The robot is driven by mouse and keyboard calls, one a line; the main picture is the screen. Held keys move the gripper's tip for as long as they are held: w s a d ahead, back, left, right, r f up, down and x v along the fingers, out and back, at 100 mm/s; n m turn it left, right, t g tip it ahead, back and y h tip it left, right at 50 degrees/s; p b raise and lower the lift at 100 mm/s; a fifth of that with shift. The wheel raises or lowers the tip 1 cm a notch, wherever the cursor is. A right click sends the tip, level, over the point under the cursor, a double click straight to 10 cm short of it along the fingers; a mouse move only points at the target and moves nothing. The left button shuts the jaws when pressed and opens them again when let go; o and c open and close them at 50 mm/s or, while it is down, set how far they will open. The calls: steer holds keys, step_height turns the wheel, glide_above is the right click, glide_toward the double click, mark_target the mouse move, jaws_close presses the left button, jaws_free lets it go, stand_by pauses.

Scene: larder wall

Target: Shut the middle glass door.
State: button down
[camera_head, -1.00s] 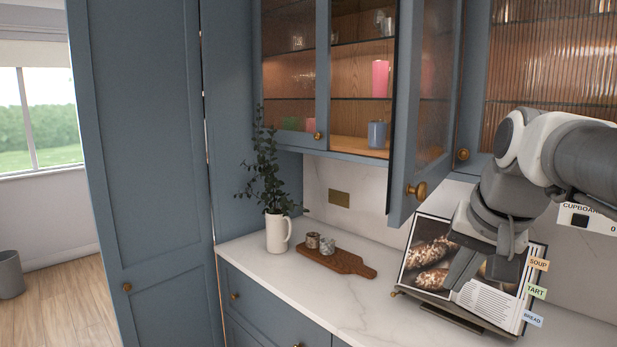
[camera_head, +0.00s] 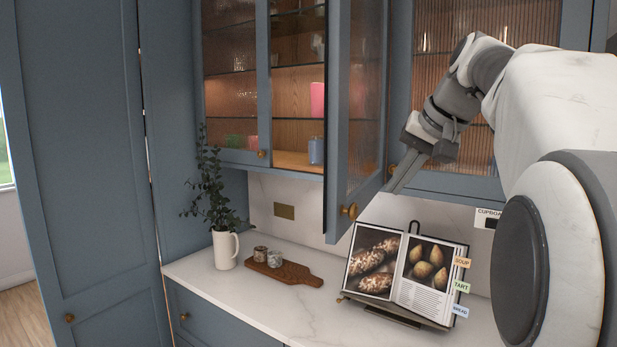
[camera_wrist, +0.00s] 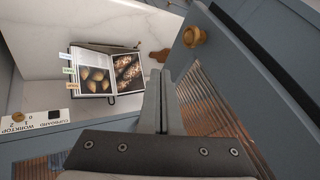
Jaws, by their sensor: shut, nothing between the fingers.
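The middle glass door (camera_head: 358,110) stands open, swung out from the wall cupboard toward me, with a blue frame and reeded glass. Its brass knob (camera_head: 349,211) is at the lower free corner, and the knob also shows in the wrist view (camera_wrist: 194,37). My gripper (camera_head: 393,188) is shut and empty. In the head view it appears just right of the door's lower part, near the knob. In the wrist view its fingers (camera_wrist: 166,80) lie beside the door's frame and glass. I cannot tell whether they touch the door.
Below on the worktop (camera_head: 300,318) stand an open cookbook (camera_head: 432,275) on a stand, a wooden board (camera_head: 290,274) with two small pots, and a white jug (camera_head: 225,249) with greenery. A closed reeded door (camera_head: 470,170) is to the right.

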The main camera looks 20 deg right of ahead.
steer(key=w+a+f+p, duration=0.1)
steer(key=w+a+f, duration=0.2)
steer(key=w+f, duration=0.2)
steer(key=shift+w+a+f, duration=0.3)
steer(key=shift+w+a, duration=0.1)
steer(key=shift+w, duration=0.5)
